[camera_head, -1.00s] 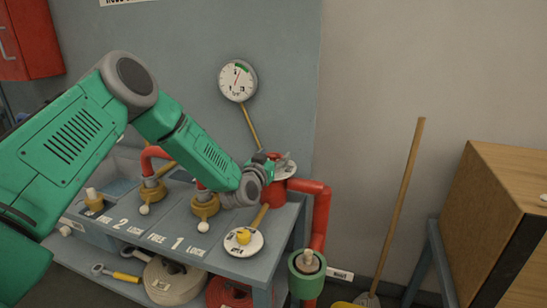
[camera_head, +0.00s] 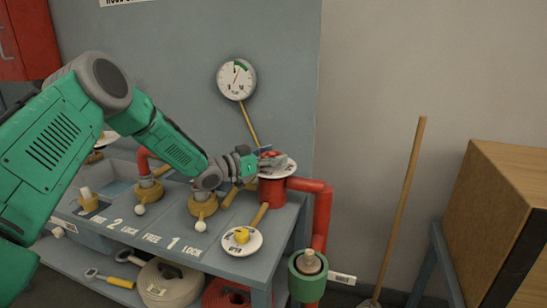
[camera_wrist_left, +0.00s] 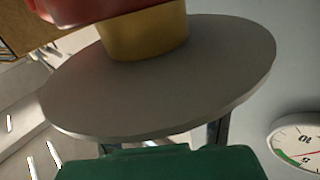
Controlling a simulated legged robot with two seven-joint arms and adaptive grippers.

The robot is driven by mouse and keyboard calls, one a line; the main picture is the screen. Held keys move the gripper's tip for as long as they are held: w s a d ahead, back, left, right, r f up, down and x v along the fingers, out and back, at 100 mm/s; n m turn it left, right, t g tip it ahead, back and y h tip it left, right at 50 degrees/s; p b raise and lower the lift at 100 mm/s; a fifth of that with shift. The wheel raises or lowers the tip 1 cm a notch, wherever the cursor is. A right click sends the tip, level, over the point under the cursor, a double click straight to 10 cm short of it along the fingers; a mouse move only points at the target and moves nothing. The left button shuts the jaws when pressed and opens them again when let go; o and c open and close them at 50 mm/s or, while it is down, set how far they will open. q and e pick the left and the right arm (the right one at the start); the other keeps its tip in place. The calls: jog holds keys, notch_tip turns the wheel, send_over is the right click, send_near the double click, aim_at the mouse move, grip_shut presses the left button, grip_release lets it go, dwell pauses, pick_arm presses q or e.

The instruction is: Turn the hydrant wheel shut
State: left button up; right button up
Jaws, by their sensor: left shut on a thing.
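The red hydrant (camera_head: 271,191) stands at the right end of the grey bench, with a pale round plate (camera_head: 289,171) on top. My left gripper (camera_head: 272,159) is over this plate and shut on the red hydrant wheel (camera_head: 269,153), which is mostly hidden by the fingers. The fingertips are not clear there. My right gripper is not in view.
A round gauge (camera_head: 237,79) is on the wall behind the hydrant. A pale dial with a yellow knob (camera_head: 242,238) and two brass valves (camera_head: 203,205) stand on the bench. A red pipe (camera_head: 321,220) runs down at the right. A broom handle (camera_head: 402,205) leans near a wooden box (camera_head: 500,220).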

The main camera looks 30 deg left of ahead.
pick_arm(q)
jog(key=shift+f, duration=0.4)
jog(key=o, duration=1.2)
jog(key=shift+c, duration=0.2)
jog(key=shift+w, duration=0.1)
jog(key=shift+a+r, duration=0.1)
jog(key=shift+r, duration=0.05)
jog(key=v, duration=1.2)
jog(key=shift+f, duration=0.2)
jog(key=shift+a, duration=0.1)
